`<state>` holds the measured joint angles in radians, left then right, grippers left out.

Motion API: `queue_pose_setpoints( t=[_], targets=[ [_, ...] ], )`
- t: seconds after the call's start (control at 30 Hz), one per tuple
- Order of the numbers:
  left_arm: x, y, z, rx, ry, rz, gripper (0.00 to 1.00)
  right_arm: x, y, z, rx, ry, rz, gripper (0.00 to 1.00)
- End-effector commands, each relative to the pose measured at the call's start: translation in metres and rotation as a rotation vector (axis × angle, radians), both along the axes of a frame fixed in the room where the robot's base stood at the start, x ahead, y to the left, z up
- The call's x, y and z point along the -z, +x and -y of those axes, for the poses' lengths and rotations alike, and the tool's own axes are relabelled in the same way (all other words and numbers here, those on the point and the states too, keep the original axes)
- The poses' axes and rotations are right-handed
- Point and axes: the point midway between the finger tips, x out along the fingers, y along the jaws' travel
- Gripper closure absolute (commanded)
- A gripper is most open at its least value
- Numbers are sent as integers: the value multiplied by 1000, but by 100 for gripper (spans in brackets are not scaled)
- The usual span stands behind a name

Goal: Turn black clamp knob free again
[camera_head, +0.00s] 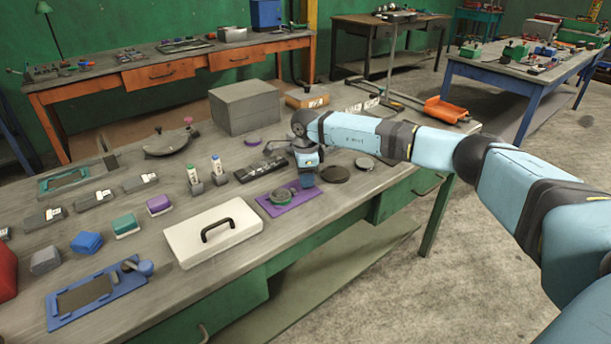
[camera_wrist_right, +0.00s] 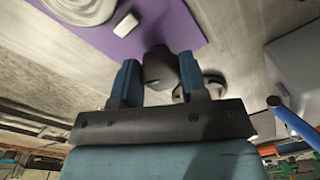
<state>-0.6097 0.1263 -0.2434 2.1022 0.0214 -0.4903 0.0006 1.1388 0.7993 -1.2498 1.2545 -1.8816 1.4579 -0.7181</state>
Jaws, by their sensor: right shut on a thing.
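My right gripper (camera_head: 307,172) reaches down over the bench beside a purple mat (camera_head: 296,203). In the right wrist view its two blue fingers (camera_wrist_right: 159,68) are closed on the sides of a dark knob (camera_wrist_right: 158,66), the black clamp knob. The knob stands at the edge of the purple mat (camera_wrist_right: 150,30). In the head view my gripper and wrist hide most of the knob. My left gripper is not in view.
Dark round discs (camera_head: 335,174) lie just right of the gripper. A white lidded box (camera_head: 190,240) with a black handle stands front left. A large grey box (camera_head: 244,106) stands behind. Several small blocks and tools cover the bench's left side.

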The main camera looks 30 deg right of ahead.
Motion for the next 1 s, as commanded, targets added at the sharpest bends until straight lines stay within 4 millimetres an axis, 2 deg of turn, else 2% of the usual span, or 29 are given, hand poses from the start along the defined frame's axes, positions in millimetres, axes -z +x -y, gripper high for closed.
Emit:
queue_pose_setpoints(
  t=[0.4, 1.0],
  targets=[
    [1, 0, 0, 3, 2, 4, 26, -1, 0, 0, -280, 2, 3, 84],
    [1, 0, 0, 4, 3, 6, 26, -1, 0, 0, -368, 1, 2, 84]
  ],
)
